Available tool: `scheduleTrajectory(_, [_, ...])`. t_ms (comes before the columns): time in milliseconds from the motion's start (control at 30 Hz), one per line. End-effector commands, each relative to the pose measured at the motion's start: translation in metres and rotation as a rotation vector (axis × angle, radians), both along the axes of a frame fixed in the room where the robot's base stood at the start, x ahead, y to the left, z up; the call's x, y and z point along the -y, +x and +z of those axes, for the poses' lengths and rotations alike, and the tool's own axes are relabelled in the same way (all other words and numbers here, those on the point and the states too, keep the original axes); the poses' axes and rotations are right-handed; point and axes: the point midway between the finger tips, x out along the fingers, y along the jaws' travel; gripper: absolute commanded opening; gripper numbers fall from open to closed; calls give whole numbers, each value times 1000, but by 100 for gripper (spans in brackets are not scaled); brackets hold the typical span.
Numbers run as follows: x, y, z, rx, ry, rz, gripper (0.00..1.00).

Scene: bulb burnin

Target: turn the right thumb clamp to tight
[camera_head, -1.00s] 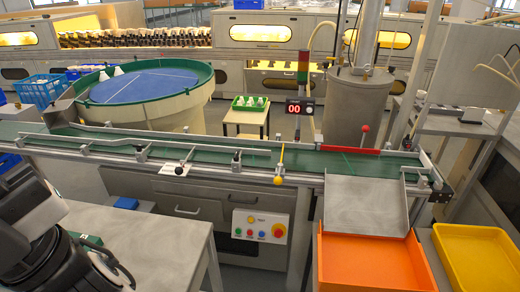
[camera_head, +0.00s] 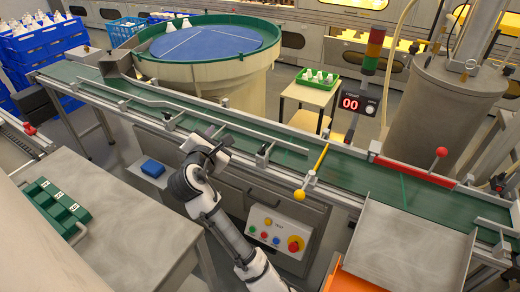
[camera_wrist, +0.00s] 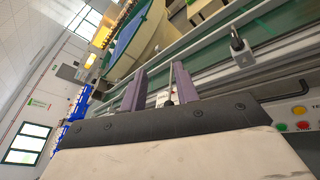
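A small dark thumb clamp (camera_head: 262,155) stands on the conveyor's near rail in the head view, to the right of my gripper. In the wrist view a clamp with a dark body (camera_wrist: 237,50) shows right of the fingers, apart from them. Another dark clamp (camera_head: 168,121) is farther left along the rail. My gripper (camera_wrist: 158,90) is open, its two fingers apart; in the head view my gripper (camera_head: 214,142) is at the near rail. A thin rod with a dark knob (camera_wrist: 170,101) and a white label show between the fingers; contact cannot be told.
A yellow-knobbed lever (camera_head: 300,194) and a red-knobbed lever (camera_head: 440,153) stand farther right on the conveyor (camera_head: 350,172). A button panel (camera_head: 278,237) is below the rail. A grey table (camera_head: 130,225) with a green block is at left.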

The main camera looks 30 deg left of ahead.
Motion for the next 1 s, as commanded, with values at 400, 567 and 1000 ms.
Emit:
scheduleTrajectory(400, [59, 29, -79, -50, -614, -180, 31])
scheduleTrajectory(567, [58, 52, -88, -52, -616, -181, 31])
scheduleTrajectory(1000, [52, 132, -121, -50, -611, -178, 31])
